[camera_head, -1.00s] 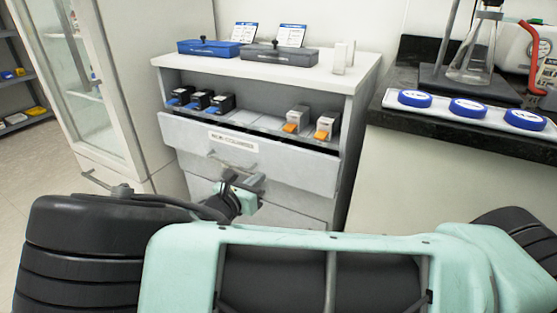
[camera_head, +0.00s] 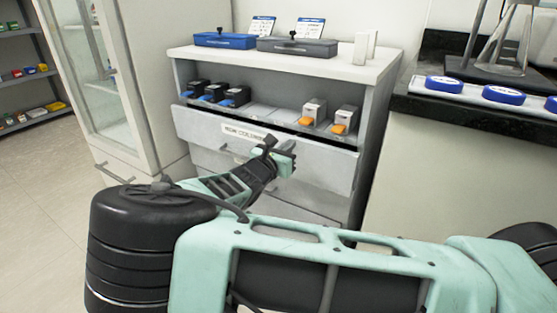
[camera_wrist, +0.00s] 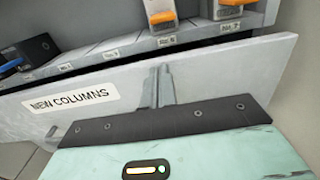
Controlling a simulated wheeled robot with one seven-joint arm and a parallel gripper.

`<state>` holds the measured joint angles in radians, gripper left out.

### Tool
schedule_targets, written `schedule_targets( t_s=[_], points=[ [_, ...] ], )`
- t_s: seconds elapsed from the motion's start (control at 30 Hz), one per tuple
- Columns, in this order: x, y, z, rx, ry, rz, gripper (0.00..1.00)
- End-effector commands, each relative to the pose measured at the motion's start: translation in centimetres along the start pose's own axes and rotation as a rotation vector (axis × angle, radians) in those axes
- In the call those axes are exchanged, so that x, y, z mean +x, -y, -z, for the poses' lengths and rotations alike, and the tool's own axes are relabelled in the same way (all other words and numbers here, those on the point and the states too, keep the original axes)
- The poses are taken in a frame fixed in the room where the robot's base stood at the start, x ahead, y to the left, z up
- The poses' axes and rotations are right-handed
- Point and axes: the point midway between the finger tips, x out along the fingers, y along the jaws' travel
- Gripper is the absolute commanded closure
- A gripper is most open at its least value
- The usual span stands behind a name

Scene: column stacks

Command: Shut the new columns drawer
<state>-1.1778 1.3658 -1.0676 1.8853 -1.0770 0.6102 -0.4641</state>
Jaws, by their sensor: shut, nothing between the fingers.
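The new columns drawer (camera_head: 323,166) has a pale grey front with a "NEW COLUMNS" label, which also shows in the wrist view (camera_wrist: 70,97). Its front stands out from the cabinet, with a dark gap behind its top edge, clearest at the right. My gripper (camera_head: 270,145) is in front of the drawer face, right of the label. In the wrist view, the gripper's fingers (camera_wrist: 159,88) are together and empty, close against the upper part of the drawer front (camera_wrist: 215,75). Whether they touch it I cannot tell.
Black-and-blue cartridges (camera_head: 213,92) and grey-and-orange ones (camera_head: 313,110) stand on the labelled shelf above the drawer. A blue box (camera_head: 225,41) and a grey box (camera_head: 297,48) lie on the cabinet top (camera_head: 345,66). A dark-topped bench (camera_head: 480,115) stands right; a glass-door cabinet (camera_head: 115,90) stands left.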

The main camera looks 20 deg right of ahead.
Motion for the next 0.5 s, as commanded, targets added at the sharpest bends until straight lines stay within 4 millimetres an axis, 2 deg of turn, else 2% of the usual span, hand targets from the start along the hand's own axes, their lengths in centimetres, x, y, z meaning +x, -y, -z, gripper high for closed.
schedule_targets(
  t_s=[0.17, 0.5],
  points=[
    [1.23, 0.02, 0.08, -0.001, 0.000, 0.000, 1.00],
    [1.35, 0.00, 0.00, -0.001, 0.000, 0.000, 1.00]
  ],
)
